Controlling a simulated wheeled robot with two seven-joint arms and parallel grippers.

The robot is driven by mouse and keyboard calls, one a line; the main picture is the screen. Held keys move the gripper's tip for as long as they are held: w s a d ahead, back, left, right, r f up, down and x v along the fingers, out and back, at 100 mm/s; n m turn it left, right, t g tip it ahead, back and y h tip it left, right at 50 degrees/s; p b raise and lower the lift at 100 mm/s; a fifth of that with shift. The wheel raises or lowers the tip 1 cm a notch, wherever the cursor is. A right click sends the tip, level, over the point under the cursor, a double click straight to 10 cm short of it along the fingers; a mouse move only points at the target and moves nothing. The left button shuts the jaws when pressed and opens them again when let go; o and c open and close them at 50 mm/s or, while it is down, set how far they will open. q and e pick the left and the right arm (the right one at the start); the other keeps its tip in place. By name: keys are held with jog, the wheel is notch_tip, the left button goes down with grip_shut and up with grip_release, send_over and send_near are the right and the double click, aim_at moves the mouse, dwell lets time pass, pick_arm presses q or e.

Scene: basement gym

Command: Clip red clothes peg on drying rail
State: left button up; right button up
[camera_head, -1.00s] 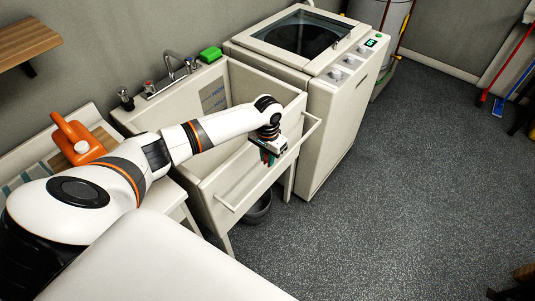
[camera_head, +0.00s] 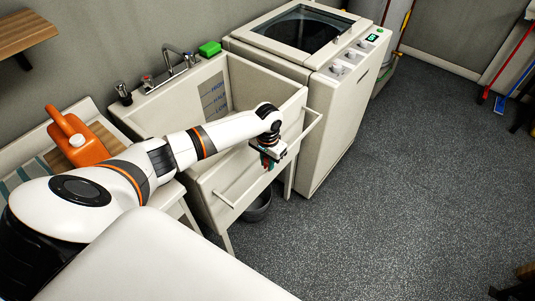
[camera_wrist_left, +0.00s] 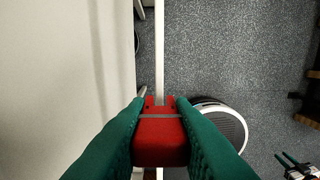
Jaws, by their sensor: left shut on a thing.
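My left gripper (camera_head: 267,163) is at the front of the sink, by the drying rail (camera_head: 232,190), a thin pale bar along the sink's front side. In the left wrist view its green fingers (camera_wrist_left: 160,148) are shut on the red clothes peg (camera_wrist_left: 160,150). The peg's two prongs point forward and line up over the white rail (camera_wrist_left: 159,50). I cannot tell whether the prongs touch or straddle the rail. In the head view the peg is mostly hidden by the gripper. Two dark prongs at the lower right of the wrist view may be my right gripper (camera_wrist_left: 286,160).
The rail hangs off the white sink (camera_head: 150,122), with a green sponge (camera_head: 209,48) on its back edge. A washing machine (camera_head: 345,110) stands close on the right. An orange jug (camera_head: 77,140) stands left.

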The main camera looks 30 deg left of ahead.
pick_arm(q)
jog(key=shift+f+b, duration=0.6)
jog(key=shift+f, duration=0.8)
jog(key=o, duration=1)
notch_tip(320, 180, up, 12)
jog(key=shift+r+b, duration=0.1)
jog(key=shift+b, duration=0.35)
